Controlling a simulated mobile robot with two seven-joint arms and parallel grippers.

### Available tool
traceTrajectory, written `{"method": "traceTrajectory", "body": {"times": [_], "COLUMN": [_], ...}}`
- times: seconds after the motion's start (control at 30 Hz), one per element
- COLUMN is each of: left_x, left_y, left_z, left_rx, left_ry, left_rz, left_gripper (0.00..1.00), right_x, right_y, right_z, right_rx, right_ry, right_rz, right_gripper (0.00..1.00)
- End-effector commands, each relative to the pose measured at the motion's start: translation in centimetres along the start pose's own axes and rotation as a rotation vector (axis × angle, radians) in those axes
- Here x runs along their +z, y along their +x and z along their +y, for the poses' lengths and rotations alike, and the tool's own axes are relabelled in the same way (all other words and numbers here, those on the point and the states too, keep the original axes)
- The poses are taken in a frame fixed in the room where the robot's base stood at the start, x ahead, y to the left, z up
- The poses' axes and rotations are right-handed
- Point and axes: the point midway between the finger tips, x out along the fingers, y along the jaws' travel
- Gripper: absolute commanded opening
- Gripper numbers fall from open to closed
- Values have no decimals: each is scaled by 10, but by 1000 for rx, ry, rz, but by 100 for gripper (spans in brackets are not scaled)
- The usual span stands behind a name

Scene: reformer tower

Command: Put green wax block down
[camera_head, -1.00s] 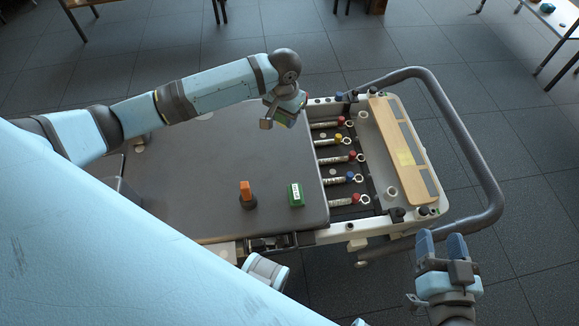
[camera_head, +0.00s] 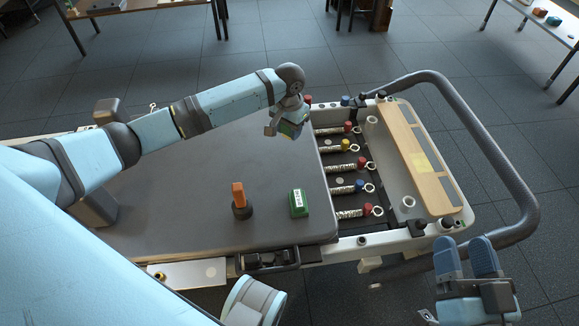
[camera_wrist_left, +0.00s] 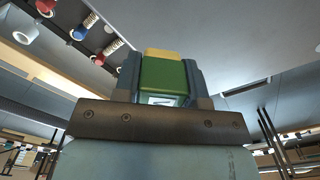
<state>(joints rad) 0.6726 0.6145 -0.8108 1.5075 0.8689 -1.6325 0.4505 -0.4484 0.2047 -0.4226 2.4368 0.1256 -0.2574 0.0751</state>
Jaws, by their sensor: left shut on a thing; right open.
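My left gripper (camera_head: 287,122) is over the far right part of the grey carriage top (camera_head: 180,170). It is shut on a green wax block (camera_wrist_left: 163,75), which sits between its two fingers in the left wrist view. A yellow band (camera_wrist_left: 162,53) shows just past the block; I cannot tell whether they touch. The block's underside is hidden in the head view. A second green block (camera_head: 299,203) with a white label rests on the carriage top, nearer me. My right gripper (camera_head: 466,256) is open and empty, beyond the front right of the reformer.
An orange block (camera_head: 238,194) stands on a dark round base left of the second green block. Springs with coloured ends (camera_head: 345,167) lie right of the carriage. A wooden bar (camera_head: 415,160) and a grey rail (camera_head: 500,170) bound the right end.

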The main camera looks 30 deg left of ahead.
Motion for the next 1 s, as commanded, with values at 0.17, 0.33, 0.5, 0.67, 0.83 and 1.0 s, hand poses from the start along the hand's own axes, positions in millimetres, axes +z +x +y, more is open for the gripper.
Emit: {"method": "traceTrajectory", "body": {"times": [0.17, 0.33, 0.5, 0.67, 0.83, 1.0], "left_x": [0, 0, 0, 0, 0, 0], "left_y": [56, 91, 103, 119, 145, 145], "left_z": [0, 0, 0, 0, 0, 0], "left_rx": [-1, -2, -1, -1, -1, 0], "left_ry": [0, 0, 0, 0, 0, 0], "left_rz": [-1, 0, 1, 1, 1, 2], "left_gripper": [19, 19, 19, 19, 19, 19], "right_x": [36, 58, 66, 75, 75, 71], "right_y": [-2, -4, -5, -6, -2, -1], "right_z": [6, 9, 10, 11, 18, 19], "right_rx": [-8, -17, -21, -25, -33, -33], "right_ry": [3, 6, 4, 2, -66, -82], "right_rz": [-98, -180, -214, -240, -206, -197], "right_gripper": [55, 55, 55, 55, 55, 55]}}
